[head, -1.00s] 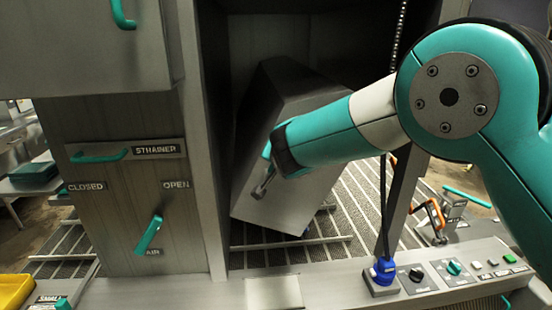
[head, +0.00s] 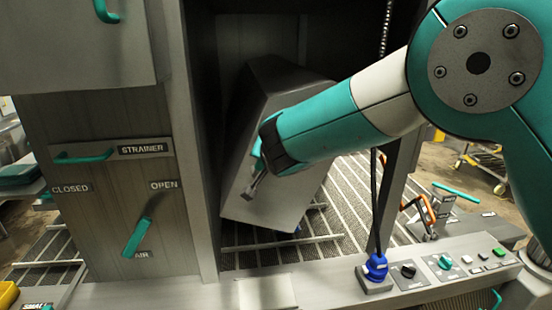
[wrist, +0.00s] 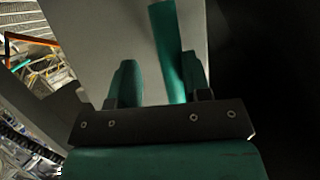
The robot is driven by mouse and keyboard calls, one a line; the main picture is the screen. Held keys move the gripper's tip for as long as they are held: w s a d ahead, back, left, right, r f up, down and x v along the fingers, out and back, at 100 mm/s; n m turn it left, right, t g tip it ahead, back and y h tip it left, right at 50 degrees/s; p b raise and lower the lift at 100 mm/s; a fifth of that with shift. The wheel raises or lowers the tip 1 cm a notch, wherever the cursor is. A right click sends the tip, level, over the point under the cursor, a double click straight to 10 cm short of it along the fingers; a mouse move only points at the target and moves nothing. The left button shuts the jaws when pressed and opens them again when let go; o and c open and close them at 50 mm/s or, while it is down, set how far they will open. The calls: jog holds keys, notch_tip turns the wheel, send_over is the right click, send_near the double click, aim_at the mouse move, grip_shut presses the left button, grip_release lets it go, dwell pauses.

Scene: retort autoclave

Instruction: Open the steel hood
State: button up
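The steel hood (head: 290,185) is a grey box hanging tilted in the bay, above a slatted grate. A teal bar handle (wrist: 168,45) stands out from the hood's grey face (wrist: 105,40) in the wrist view. My gripper (head: 256,178) is at the hood's left face in the head view, where the arm hides part of the hood. In the wrist view my gripper (wrist: 160,82) has its two fingers apart. The handle runs down between them, nearer the right finger. I cannot tell whether either finger touches it.
A panel with teal levers, marked STRAINER (head: 143,150) and AIR, stands left of the bay. A post (head: 387,205) with a chain and a blue fitting (head: 376,267) stands to the right. A control ledge (head: 445,268) with knobs runs along the front right.

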jog(key=b+v, duration=0.5)
jog(key=v, duration=1)
jog(key=shift+a, duration=0.2)
jog(key=shift+d, duration=0.1)
